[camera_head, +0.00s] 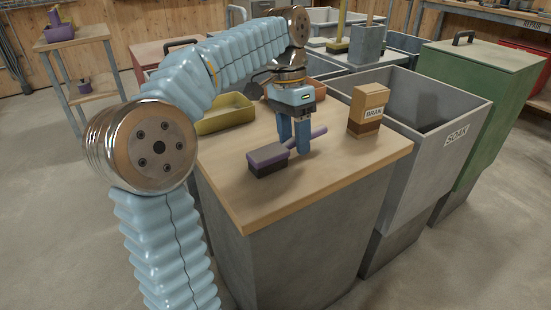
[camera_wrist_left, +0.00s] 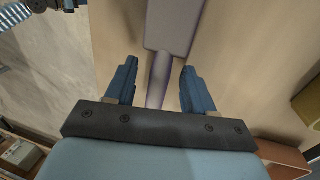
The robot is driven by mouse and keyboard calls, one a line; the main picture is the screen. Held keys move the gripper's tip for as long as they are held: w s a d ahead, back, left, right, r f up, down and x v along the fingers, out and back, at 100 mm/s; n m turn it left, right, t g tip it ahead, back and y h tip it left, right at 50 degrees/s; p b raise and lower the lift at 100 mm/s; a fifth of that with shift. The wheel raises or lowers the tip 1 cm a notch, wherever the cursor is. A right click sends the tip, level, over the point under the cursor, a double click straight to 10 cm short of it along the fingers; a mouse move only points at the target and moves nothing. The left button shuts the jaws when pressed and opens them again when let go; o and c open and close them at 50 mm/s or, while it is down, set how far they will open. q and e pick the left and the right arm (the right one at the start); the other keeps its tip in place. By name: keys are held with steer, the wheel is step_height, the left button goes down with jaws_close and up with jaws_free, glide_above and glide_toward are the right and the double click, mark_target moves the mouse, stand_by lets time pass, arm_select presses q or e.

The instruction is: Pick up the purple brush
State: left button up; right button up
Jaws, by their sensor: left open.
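The purple brush (camera_head: 267,154) lies on the wooden worktop, its block with dark bristles to the left and its handle pointing right and back. My left gripper (camera_head: 294,147) is open and points down over the handle, its fingers low near the worktop. In the left wrist view, the brush (camera_wrist_left: 173,24) runs down from the top, and its narrow handle lies between the two spread fingertips of my gripper (camera_wrist_left: 160,75). A gap shows on each side of the handle. In the head view, the fingers hide part of the handle. My right gripper is not in view.
A BRAN box (camera_head: 368,109) stands to the right on the worktop (camera_head: 345,165). A yellow-green tray (camera_head: 226,115) is behind left. A grey SOAK bin (camera_head: 425,135) and a green lidded bin (camera_head: 485,95) stand to the right. The worktop's front is clear.

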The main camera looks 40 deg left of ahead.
arm_select(q)
steer(key=shift+s+d+f, duration=0.1)
steer(key=shift+f, duration=0.55)
jaws_close()
steer(key=shift+r, duration=0.15)
